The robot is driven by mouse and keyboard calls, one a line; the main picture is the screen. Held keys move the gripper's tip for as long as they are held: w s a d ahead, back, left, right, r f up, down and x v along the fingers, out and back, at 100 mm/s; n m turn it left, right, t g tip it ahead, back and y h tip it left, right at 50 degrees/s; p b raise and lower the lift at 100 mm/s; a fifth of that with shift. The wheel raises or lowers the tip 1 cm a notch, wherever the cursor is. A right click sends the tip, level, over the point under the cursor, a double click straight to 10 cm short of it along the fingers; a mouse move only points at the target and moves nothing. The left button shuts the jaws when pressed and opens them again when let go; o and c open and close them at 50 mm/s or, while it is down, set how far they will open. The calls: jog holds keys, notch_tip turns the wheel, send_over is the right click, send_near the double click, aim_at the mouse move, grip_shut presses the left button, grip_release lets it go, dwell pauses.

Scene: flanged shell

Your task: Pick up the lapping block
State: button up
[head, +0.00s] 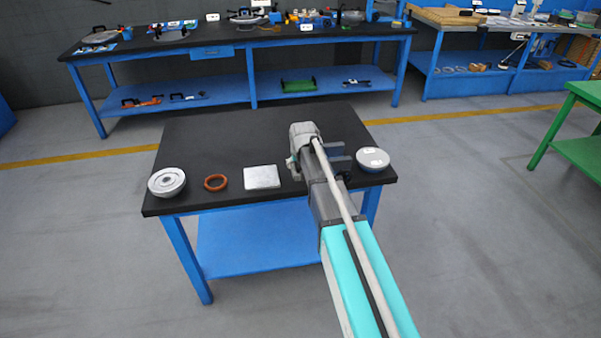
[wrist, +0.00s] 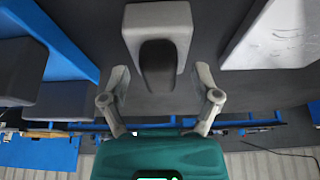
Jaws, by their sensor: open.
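The lapping block, as far as I can tell, is the pale silver square slab (head: 262,177) lying flat near the table's front edge. A pale slab face at the upper right of the wrist view (wrist: 275,35) looks like it, cut off by the frame. My gripper (wrist: 162,82) is open, its two grey fingers spread apart. Neither finger touches the slab. In the head view my wrist is right of and behind the slab, and the fingertips are hidden. A grey shape with a dark centre lies between and beyond the fingers in the wrist view; I cannot tell what it is.
On the black table (head: 225,130), a flanged metal shell (head: 166,182) and an orange ring (head: 215,182) lie left of the slab. A round grey-topped part (head: 372,159) sits right of my arm. The table's back left is clear. A long blue bench (head: 222,88) stands behind.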

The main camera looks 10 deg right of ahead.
dwell(0.4)
grip_shut()
